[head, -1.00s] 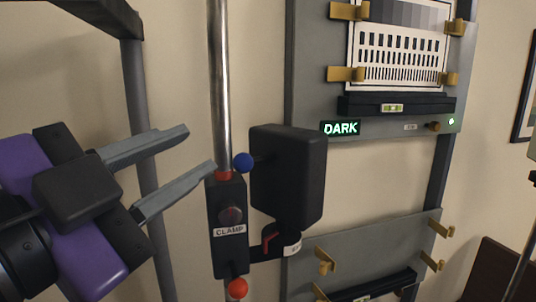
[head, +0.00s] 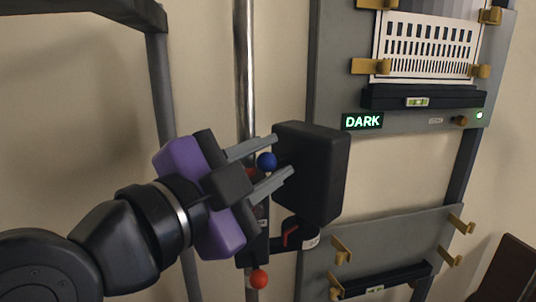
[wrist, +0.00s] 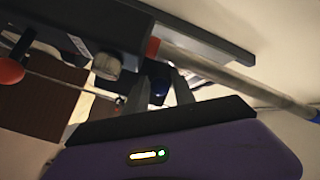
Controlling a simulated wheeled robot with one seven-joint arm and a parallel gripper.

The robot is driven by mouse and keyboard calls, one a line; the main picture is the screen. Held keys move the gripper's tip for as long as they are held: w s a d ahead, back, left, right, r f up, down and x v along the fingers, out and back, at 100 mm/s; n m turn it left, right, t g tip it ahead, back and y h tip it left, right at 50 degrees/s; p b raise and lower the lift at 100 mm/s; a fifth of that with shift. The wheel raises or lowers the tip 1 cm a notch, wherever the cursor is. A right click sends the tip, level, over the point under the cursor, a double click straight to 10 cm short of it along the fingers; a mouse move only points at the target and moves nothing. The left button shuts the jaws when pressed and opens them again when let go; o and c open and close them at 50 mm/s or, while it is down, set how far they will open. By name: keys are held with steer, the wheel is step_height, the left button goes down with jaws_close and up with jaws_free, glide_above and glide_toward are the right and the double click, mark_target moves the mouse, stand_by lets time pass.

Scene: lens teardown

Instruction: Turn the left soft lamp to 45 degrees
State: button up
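The left soft lamp is a black box-shaped head (head: 315,172) beside a chrome pole (head: 245,70) in the head view. A blue ball knob (head: 267,161) sits at its left side. My gripper (head: 284,156) is open, with one grey finger above the knob and one below it. I cannot tell whether either finger touches the knob. My gripper hides most of the pole clamp.
A red-orange ball knob (head: 259,279) sits below the clamp. To the right stands a grey board (head: 410,140) with a test chart, brass clips and a lit "DARK" sign (head: 362,121). A lower grey plate (head: 390,245) has more brass clips. A dark frame post (head: 162,90) stands left.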

jaws_close()
stand_by(1.4)
